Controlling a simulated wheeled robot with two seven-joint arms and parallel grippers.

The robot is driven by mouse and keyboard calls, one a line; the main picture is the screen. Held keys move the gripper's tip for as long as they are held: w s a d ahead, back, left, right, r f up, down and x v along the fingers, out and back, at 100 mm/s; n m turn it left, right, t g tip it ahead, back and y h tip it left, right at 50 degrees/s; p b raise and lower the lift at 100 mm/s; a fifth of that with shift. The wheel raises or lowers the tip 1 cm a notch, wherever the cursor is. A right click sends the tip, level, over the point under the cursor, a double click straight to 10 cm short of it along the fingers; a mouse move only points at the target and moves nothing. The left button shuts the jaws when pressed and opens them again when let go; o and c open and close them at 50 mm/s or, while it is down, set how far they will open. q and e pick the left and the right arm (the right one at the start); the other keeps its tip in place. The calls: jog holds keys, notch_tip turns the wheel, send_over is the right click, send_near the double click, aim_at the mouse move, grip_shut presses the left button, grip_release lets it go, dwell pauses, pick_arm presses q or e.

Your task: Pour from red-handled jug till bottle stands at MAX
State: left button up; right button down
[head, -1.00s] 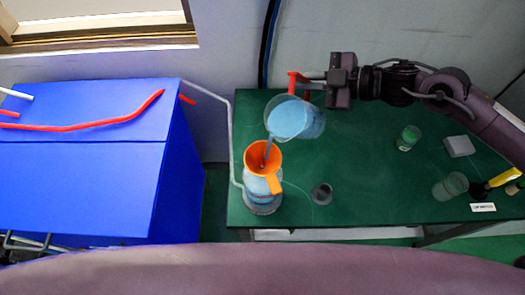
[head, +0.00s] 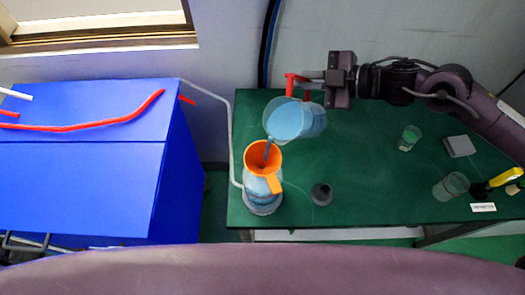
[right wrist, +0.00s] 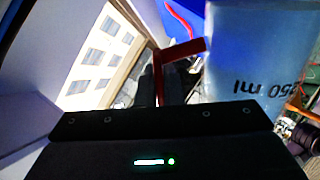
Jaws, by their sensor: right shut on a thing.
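The clear jug (head: 305,118) with a red handle (head: 291,85) is tilted to the left and holds blue liquid. My right gripper (head: 318,79) is shut on the red handle; the handle (right wrist: 182,50) and jug side (right wrist: 262,60) also show in the right wrist view. A blue stream runs from the jug's lip into an orange funnel (head: 262,160). The funnel sits in the mouth of a clear bottle (head: 262,194), which stands upright with blue liquid in it. A MAX mark cannot be made out. My left gripper is not in view.
The green table (head: 370,195) also bears a small grey cup (head: 321,193), a glass with green liquid (head: 409,138), a grey block (head: 460,146), an empty glass (head: 451,186) and a yellow-handled tool (head: 503,178). A blue cabinet (head: 90,190) stands left.

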jog(key=shift+s+a+r+n+t+h+p, duration=0.15)
jog(key=shift+r+n+h+p, duration=0.15)
jog(key=shift+r, duration=0.4)
jog(key=shift+s+a+r+n+t+h+p, duration=0.25)
jog(key=shift+r+n, duration=0.2)
jog(key=shift+r, duration=0.3)
jog(key=shift+s+a+r+n+t+h+p, duration=0.15)
jog(key=shift+r+n+h, duration=0.2)
jog(key=shift+r, duration=0.35)
dwell(2.9)
dwell(1.3)
jog(key=f, duration=0.1)
jog(key=f+m+b, duration=0.1)
jog(key=f+g+y, duration=0.1)
jog(key=shift+w+d+f+m, duration=0.3)
jog(key=shift+w+d+f, duration=0.05)
jog(key=shift+w, duration=0.1)
jog(key=shift+w+d, duration=0.15)
jog(key=shift+f+y, duration=0.25)
jog(key=shift+y, duration=0.15)
jog(key=shift+w+d+f+m+y, duration=0.1)
jog(key=shift+f+m+y, duration=0.15)
jog(key=shift+m, duration=0.45)
notch_tip(320, 180, down, 12)
jog(key=w+d+m+y+b, duration=0.2)
jog(key=m+y+b, duration=0.2)
jog(key=m+b, duration=0.2)
jog(key=shift+w+d+g+b, duration=0.35)
jog(key=shift+w+g+b, duration=0.1)
jog(key=shift+b, duration=0.3)
